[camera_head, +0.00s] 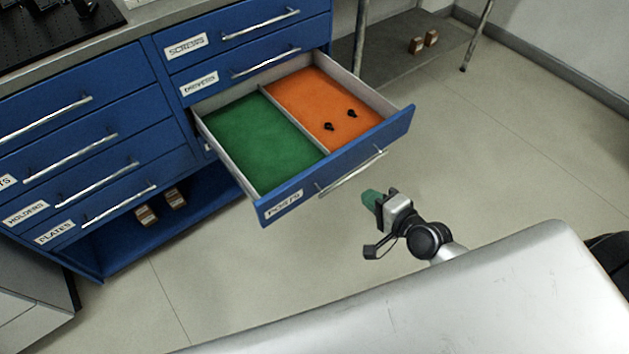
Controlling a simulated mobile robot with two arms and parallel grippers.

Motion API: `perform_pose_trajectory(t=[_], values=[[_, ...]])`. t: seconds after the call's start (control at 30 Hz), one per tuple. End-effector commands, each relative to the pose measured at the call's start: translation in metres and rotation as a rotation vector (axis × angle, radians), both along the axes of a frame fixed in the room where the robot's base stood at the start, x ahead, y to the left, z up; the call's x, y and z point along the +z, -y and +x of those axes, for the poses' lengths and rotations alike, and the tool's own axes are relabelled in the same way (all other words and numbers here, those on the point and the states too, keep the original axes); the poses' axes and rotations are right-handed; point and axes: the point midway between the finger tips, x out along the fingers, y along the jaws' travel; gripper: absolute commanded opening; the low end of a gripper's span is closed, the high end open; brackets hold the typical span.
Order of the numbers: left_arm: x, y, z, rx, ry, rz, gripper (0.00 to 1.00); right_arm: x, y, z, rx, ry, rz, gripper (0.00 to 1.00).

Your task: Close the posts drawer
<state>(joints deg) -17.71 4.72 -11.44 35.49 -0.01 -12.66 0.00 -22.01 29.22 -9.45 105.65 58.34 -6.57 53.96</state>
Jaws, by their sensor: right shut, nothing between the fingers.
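The posts drawer (339,163) is pulled well out of the blue cabinet, its label on the left of its front. Inside, a green compartment (255,140) on the left is bare, and an orange compartment (315,98) on the right holds two small black pieces (340,121). A silver bar handle (352,174) runs along the drawer front. My right gripper (371,198) is shut and empty, with green fingertips, in front of the drawer near the handle and apart from it. My left gripper is not in view.
Other drawers of the blue cabinet (165,100) are closed, with bar handles standing out. Wooden blocks (175,198) sit on the open lower shelf. A metal-legged table with a grey shelf (395,55) stands at the back. The floor right of the drawer is clear.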

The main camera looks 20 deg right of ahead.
Motion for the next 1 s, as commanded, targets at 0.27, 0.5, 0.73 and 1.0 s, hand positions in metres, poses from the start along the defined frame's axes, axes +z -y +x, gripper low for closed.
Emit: perform_pose_trajectory(t=[0.27, 0.5, 0.73, 1.0], values=[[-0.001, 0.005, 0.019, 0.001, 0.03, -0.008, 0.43, -0.011, -0.014, 0.04, -0.002, 0.004, 0.003, 0.0], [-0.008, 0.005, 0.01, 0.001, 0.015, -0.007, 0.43, -0.028, -0.031, 0.086, 0.0, 0.002, 0.001, 0.0], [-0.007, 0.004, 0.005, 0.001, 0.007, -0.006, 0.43, -0.028, -0.042, 0.116, 0.001, 0.002, -0.001, 0.0], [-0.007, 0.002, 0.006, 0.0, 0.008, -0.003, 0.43, -0.029, -0.046, 0.126, 0.001, 0.0, -0.002, 0.0]])
